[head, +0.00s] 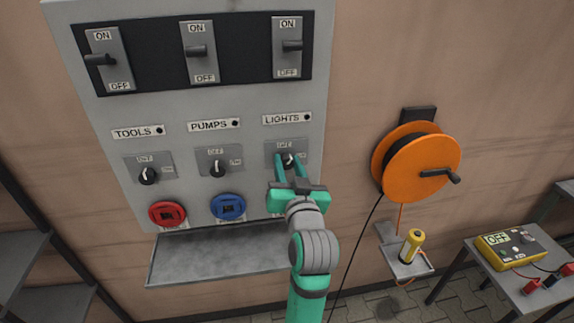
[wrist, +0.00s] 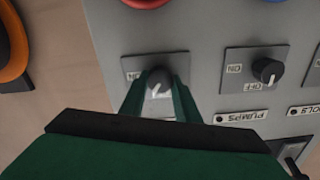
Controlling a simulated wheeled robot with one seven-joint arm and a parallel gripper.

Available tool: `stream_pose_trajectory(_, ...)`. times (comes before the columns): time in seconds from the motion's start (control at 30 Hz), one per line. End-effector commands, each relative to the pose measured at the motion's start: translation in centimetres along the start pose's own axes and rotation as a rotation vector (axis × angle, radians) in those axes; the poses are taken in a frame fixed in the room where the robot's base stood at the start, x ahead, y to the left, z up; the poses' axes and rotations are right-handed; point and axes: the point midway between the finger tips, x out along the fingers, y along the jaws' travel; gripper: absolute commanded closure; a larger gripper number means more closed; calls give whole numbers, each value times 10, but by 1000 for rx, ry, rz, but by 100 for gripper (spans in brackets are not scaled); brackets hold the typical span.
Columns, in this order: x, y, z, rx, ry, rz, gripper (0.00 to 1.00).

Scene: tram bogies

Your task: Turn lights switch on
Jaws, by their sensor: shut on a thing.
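The lights switch is a dark rotary knob (head: 288,160) on a grey plate under the LIGHTS label (head: 282,119). OFF is marked above it and ON at its right. My gripper (head: 287,163) is at the knob, with one green finger on each side, shut on it. In the wrist view, which is upside down, the knob (wrist: 159,78) sits between the fingertips. Its white pointer line points down in that view, roughly toward the OFF side. The fingers hide part of the plate. The small indicator (head: 308,117) beside LIGHTS is dark.
The TOOLS knob (head: 148,175) and PUMPS knob (head: 217,168) are to the left. Lever switches (head: 195,50) sit above; red (head: 167,213) and blue (head: 228,207) sockets are below. A grey shelf (head: 215,256) juts out under the panel. An orange reel (head: 410,165) hangs at right.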

Motion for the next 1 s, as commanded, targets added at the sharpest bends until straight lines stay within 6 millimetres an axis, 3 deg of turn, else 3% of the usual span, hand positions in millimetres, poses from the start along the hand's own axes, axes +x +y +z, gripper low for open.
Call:
stream_pose_trajectory(0.6,0,2,1,579,-1,-1,94)
stream_pose_trajectory(1.0,0,4,2,858,-1,1,94)
